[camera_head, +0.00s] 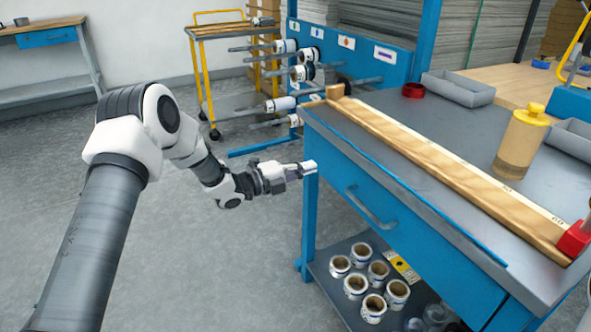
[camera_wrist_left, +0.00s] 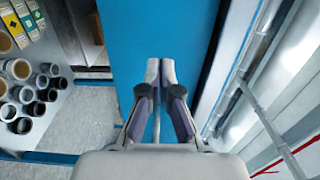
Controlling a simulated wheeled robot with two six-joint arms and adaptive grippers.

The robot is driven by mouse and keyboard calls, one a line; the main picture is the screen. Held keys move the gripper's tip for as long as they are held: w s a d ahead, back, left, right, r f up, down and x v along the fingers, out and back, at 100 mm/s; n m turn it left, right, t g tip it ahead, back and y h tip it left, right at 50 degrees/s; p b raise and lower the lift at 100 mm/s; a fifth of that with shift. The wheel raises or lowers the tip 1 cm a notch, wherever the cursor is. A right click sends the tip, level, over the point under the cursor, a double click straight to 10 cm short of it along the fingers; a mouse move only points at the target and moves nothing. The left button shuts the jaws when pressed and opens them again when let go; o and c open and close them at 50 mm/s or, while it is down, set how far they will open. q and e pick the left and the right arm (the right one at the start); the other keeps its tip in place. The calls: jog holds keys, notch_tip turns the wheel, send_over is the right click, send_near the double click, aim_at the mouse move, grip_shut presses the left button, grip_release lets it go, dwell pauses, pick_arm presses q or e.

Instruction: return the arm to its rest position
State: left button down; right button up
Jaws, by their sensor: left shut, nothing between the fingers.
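My left arm (camera_head: 150,125) comes in from the left in the head view, bent at the elbow. Its gripper (camera_head: 308,167) points right, at the left end of the blue workbench (camera_head: 340,150), by the top of a front leg. In the left wrist view the gripper (camera_wrist_left: 160,68) is shut, its two fingertips together with nothing between them. A blue panel (camera_wrist_left: 135,40) fills the view behind the fingertips. I cannot tell whether the fingertips touch it. My right gripper is not in view.
The bench top holds a long wooden ruler strip (camera_head: 440,165), a yellow-capped bottle (camera_head: 521,140), a grey tray (camera_head: 458,88) and a red ring (camera_head: 413,90). Several rolls (camera_head: 356,286) stand on the lower shelf. A roll rack (camera_head: 350,60) stands behind. Floor (camera_head: 235,270) left of the bench is clear.

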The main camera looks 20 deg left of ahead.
pick_arm(q)
jog(key=v, duration=0.8)
jog(key=s+d+f+n+g+y, duration=0.1)
jog(key=s+d+f+g, duration=0.15)
jog(key=d+f, duration=0.4)
jog(key=s+d+f+n+g, duration=0.15)
jog(key=s+d+f, duration=0.25)
jog(key=f, duration=0.5)
jog(key=s+d+f+n+g+y, duration=0.1)
jog(key=s+f+n+g+y, duration=0.2)
jog(key=s+f+n, duration=0.6)
jog(key=s+d+f+n+g+y, duration=0.1)
jog(key=s+f+n+g+y, duration=0.45)
jog(key=s, duration=0.85)
jog(key=s+a+f+n+g+y, duration=0.1)
jog(key=s+a+n, duration=0.1)
jog(key=s+n, duration=0.25)
jog(key=s+a+n+g+y, duration=0.1)
jog(key=s+a+n, duration=0.2)
jog(key=s+n, duration=0.15)
notch_tip(320, 180, up, 26)
jog(key=p, duration=2.6)
jog(key=shift+s+d+r+p, duration=0.2)
jog(key=shift+s+d+p, duration=0.05)
jog(key=shift+s+p, duration=0.15)
jog(key=shift+h, duration=0.25)
